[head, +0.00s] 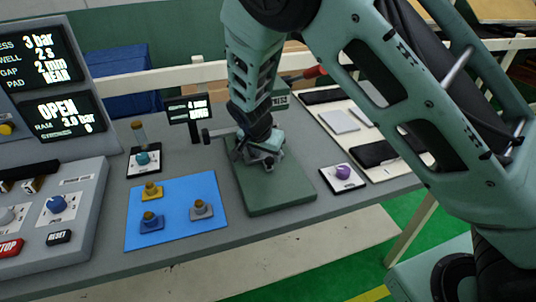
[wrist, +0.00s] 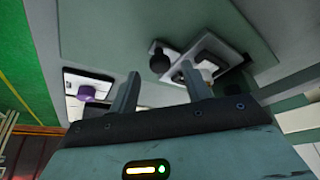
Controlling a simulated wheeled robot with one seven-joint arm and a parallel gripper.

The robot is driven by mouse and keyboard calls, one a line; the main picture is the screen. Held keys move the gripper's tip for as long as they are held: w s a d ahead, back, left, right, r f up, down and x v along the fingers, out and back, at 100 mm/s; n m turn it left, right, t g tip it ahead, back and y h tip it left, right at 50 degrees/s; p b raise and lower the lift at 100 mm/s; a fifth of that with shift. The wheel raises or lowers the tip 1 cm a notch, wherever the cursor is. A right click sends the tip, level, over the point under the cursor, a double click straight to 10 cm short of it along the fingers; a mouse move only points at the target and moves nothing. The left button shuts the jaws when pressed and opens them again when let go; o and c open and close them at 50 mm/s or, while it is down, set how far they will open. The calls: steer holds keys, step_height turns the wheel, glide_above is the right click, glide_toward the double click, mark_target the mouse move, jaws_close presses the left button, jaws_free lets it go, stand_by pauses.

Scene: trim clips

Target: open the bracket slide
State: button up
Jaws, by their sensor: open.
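A green base plate (head: 275,195) stands on the grey bench, with the press on it largely hidden behind my arm. In the wrist view the green plate (wrist: 225,35) carries a pale bracket fixture (wrist: 208,52) with a dark round knob (wrist: 160,58) at its left side. I cannot tell clearly which part is the slide or how far it stands open. My gripper (head: 264,160) is low over the rear of the plate. In the wrist view my gripper (wrist: 160,90) has its fingers apart, with the knob ahead of the gap and the right finger close to the fixture. Nothing is held.
A blue mat (head: 175,225) with several clips lies left of the plate. A purple knob box (head: 342,178) stands to the right, and a teal knob box (head: 143,160) behind the mat. A control panel (head: 55,215) fills the left. A dark-knobbed lever (head: 208,136) sticks out left.

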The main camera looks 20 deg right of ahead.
steer(key=shift+x, duration=1.2)
